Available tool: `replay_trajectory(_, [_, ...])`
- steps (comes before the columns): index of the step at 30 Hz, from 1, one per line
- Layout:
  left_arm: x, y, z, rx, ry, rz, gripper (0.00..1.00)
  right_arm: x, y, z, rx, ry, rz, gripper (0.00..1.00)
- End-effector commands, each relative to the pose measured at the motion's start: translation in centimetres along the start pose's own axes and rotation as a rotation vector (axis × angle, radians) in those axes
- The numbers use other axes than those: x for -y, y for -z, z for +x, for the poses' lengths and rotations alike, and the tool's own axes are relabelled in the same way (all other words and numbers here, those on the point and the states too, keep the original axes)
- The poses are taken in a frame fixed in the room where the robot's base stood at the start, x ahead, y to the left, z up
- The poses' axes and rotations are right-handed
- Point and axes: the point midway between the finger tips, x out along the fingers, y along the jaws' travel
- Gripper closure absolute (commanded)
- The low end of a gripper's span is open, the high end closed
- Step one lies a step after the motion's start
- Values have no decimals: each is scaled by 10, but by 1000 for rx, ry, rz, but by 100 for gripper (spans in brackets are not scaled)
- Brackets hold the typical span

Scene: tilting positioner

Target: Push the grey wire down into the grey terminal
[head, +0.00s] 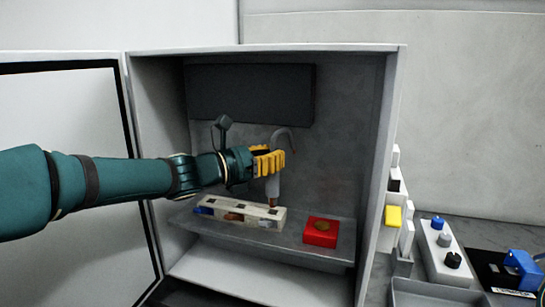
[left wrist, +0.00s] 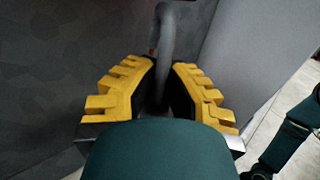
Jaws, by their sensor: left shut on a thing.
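The grey wire (head: 273,186) stands roughly upright inside the cabinet, its top bent over like a hook and its copper tip pointing down. My left gripper (head: 270,162), with yellow fingers, is shut on the wire; in the left wrist view the wire (left wrist: 178,32) rises between the two fingers (left wrist: 160,88). The pale terminal block (head: 240,209) lies on the shelf below, with blue, brown and grey parts along it. The copper tip is at the block's right end, where the grey terminal (head: 268,223) seems to be; I cannot tell whether it is inside. My right gripper is not seen.
A red box (head: 320,233) with a round button stands on the shelf right of the block. The cabinet (head: 393,130) has side walls close around my arm and an open door (head: 65,120) at left. A grey box with knobs (head: 445,262) stands outside at right.

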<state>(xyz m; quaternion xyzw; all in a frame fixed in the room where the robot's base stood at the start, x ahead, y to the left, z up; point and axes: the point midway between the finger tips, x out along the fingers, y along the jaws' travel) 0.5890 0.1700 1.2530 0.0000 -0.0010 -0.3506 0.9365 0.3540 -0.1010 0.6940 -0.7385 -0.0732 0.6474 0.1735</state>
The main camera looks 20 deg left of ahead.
Motion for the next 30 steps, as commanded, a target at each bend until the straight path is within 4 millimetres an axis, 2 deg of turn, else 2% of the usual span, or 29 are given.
replay_trajectory(30, [0,22,0,0,0,-1,100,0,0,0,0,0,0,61])
